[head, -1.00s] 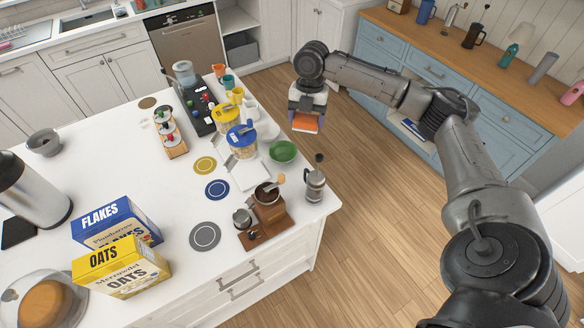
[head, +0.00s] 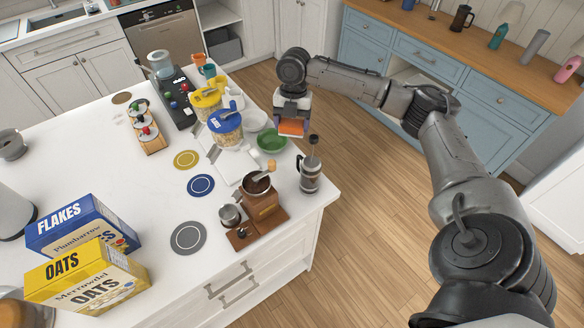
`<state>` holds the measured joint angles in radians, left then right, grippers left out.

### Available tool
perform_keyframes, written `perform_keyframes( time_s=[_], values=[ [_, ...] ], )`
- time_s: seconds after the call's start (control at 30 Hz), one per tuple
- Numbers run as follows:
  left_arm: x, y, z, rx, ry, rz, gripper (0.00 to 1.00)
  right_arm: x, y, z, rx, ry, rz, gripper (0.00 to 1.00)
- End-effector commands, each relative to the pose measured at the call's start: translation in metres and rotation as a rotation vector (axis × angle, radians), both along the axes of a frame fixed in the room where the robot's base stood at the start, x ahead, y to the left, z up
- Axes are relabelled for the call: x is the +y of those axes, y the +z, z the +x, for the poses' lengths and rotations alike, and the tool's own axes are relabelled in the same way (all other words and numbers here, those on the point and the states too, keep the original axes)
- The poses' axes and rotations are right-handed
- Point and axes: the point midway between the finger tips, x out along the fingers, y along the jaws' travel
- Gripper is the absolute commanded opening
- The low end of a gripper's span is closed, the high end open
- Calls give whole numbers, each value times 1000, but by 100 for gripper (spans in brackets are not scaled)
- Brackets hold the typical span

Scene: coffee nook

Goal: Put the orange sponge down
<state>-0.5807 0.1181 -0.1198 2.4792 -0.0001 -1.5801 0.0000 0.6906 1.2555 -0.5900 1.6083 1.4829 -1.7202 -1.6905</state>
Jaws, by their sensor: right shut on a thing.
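The orange sponge (head: 291,128) is held in my right gripper (head: 291,120), which is shut on it. The gripper points down near the right edge of the white island counter (head: 150,195), just behind and right of the green bowl (head: 271,141). The sponge appears above the counter's edge; I cannot tell its exact height. My left gripper is not in view.
A French press (head: 309,175) and a wooden coffee grinder (head: 262,200) stand near the counter's right corner. Cereal boxes (head: 80,235) are at the left. Bare counter lies around the coasters (head: 201,185).

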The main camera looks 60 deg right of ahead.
Motion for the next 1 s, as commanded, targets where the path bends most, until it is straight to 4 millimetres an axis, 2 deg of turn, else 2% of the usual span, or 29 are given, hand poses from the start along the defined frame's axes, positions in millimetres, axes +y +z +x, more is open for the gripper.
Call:
perform_keyframes(
  time_s=[0.03, 0.2, 0.4, 0.6, 0.87, 1.0],
  values=[
    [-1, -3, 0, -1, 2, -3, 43, 0, -13, -1, 5, 0, 0, 48],
    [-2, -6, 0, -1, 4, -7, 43, 1, -53, -1, 5, 1, 2, 48],
    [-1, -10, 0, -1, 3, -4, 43, 0, -93, -1, 3, 0, 1, 48],
    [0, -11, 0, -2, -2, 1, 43, 0, -114, -1, 2, 1, 0, 48],
    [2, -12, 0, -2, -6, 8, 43, 0, -124, 0, 1, 0, 1, 48],
    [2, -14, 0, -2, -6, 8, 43, 1, -142, -1, 3, 1, 1, 48]
  ],
)
